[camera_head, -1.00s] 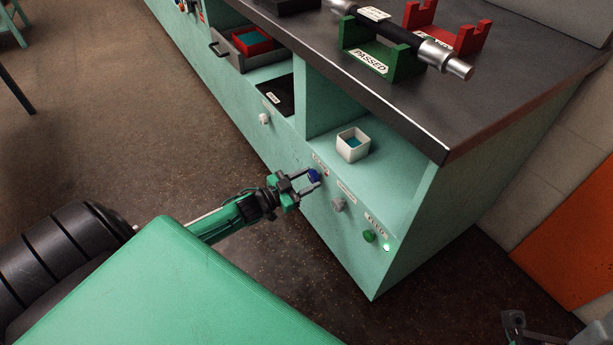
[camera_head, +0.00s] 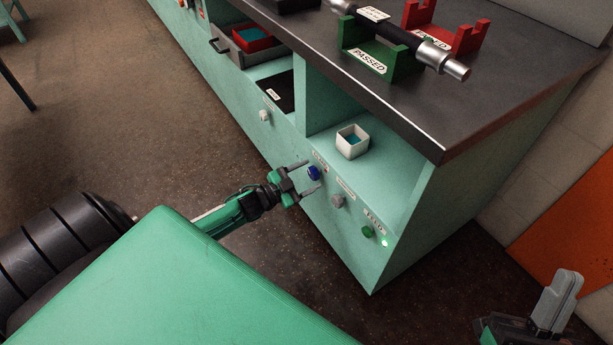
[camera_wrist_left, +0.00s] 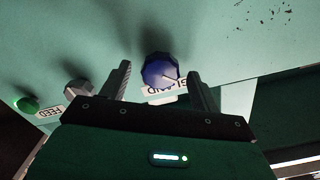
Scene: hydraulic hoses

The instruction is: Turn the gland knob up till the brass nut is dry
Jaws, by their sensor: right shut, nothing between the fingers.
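The blue gland knob (camera_head: 313,173) sits on the sloping green front panel of the bench. In the left wrist view the knob (camera_wrist_left: 158,70) shows a pale pointer line and an upside-down GLAND label. My left gripper (camera_head: 311,176) is open, with one finger on each side of the knob. Gaps show between the fingers and the knob in the left wrist view (camera_wrist_left: 160,72). My right gripper (camera_head: 556,300) is shut and empty at the lower right, away from the bench. I cannot make out a brass nut in either view.
A grey knob (camera_head: 338,201) and a green FEED knob (camera_head: 368,232) sit along the same panel, with a lit green lamp (camera_head: 385,243). A white box (camera_head: 352,142) stands on the shelf above. A hose (camera_head: 395,33) rests on the green PASSED stand (camera_head: 405,66).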

